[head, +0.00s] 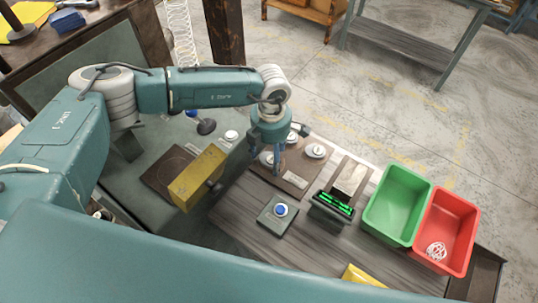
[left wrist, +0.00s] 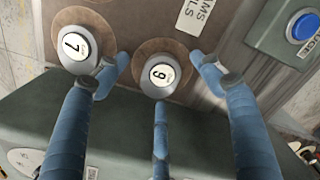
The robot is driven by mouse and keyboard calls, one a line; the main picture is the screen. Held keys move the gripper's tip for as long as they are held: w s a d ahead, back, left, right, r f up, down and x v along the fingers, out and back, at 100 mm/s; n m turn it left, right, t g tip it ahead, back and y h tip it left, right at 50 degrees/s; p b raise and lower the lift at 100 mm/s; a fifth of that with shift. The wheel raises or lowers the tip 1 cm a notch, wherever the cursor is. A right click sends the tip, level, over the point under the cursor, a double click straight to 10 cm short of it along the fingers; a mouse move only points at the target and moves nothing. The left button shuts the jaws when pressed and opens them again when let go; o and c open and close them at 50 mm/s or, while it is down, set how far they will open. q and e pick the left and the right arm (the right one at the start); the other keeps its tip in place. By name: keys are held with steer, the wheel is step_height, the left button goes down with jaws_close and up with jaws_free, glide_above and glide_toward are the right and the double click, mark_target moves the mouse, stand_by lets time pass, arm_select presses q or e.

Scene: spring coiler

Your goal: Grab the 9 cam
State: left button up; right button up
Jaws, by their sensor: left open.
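The 9 cam (left wrist: 158,75) is a pale round knob with a black number on a white top. It sits on a brown round pad on the board. In the head view the 9 cam (head: 265,158) is partly behind my left gripper (head: 275,170). In the left wrist view the blue fingers of my left gripper (left wrist: 163,78) are spread open, two on either side of the cam and one below it. The gripper is empty; whether any finger touches the cam I cannot tell. My right gripper is not in view.
The 7 cam (left wrist: 75,45) stands close to the left finger. Another cam (head: 315,151) sits on the board (head: 289,187). A blue button box (head: 280,211), a green-lit display (head: 333,204), a green bin (head: 397,205) and a red bin (head: 445,230) stand nearby.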

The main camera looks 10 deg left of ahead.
arm_select(q)
steer(key=shift+w+d+f, duration=0.1)
steer(key=shift+f, duration=0.1)
steer(key=shift+c, duration=0.3)
steer(key=c, duration=1.3)
steer(key=shift+r, duration=0.1)
